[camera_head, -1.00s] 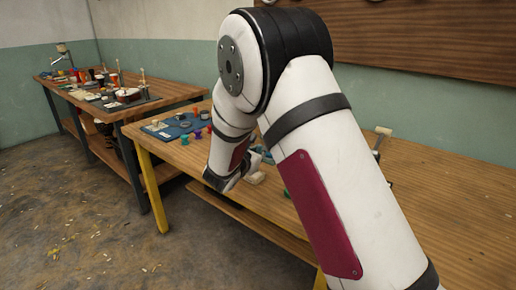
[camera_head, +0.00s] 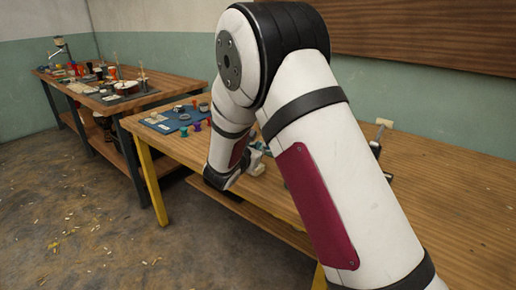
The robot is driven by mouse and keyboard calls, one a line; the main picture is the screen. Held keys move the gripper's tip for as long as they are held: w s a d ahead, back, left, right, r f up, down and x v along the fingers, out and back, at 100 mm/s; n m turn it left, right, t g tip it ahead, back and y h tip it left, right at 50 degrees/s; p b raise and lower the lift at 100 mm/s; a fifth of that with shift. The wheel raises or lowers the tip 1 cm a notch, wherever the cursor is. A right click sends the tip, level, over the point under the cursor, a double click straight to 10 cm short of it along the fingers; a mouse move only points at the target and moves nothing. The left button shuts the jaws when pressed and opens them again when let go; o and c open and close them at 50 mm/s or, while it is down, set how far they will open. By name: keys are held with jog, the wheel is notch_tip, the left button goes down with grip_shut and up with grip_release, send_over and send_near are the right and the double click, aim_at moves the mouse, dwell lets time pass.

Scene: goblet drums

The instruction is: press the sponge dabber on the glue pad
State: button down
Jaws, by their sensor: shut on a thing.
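My gripper (camera_head: 254,159) is low over the near wooden workbench, just right of my dark wrist joint. My arm hides much of it. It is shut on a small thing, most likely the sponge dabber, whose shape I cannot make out. A small pale object (camera_head: 257,168) shows right beside the gripper, at the bench's front part; I cannot tell whether it touches it. I cannot pick out the glue pad for certain.
The near workbench (camera_head: 440,185) is bare at right. A blue mat (camera_head: 172,121) with several small coloured pieces lies at its left end. A pale-topped upright tool (camera_head: 383,123) stands behind my arm. A second bench (camera_head: 170,90) at the back left is crowded.

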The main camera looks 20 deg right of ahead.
aim_at(258, 145)
jog(key=shift+f+b, duration=0.75)
jog(key=shift+f, duration=0.05)
dwell(1.9)
jog(key=shift+r, duration=0.1)
jog(key=shift+r+p, duration=2)
jog(key=shift+r, duration=1.6)
jog(key=shift+s+a+f, duration=0.1)
jog(key=shift+s+f, duration=0.15)
jog(key=shift+m+g+h, duration=0.7)
jog(key=shift+h, duration=0.1)
jog(key=s+f, duration=0.1)
jog(key=s, duration=0.2)
jog(key=s+a+f, duration=0.1)
jog(key=s+f, duration=0.1)
jog(key=s, duration=0.2)
jog(key=s+a+f, duration=0.1)
jog(key=s+f, duration=0.1)
jog(key=s, duration=0.2)
jog(key=shift+s+a+f, duration=0.1)
jog(key=shift+f, duration=0.1)
jog(key=s+m+g+h, duration=0.1)
jog(key=s, duration=1.1)
notch_tip(258, 145, up, 7)
jog(key=p, duration=1.5)
jog(key=shift+d, duration=0.45)
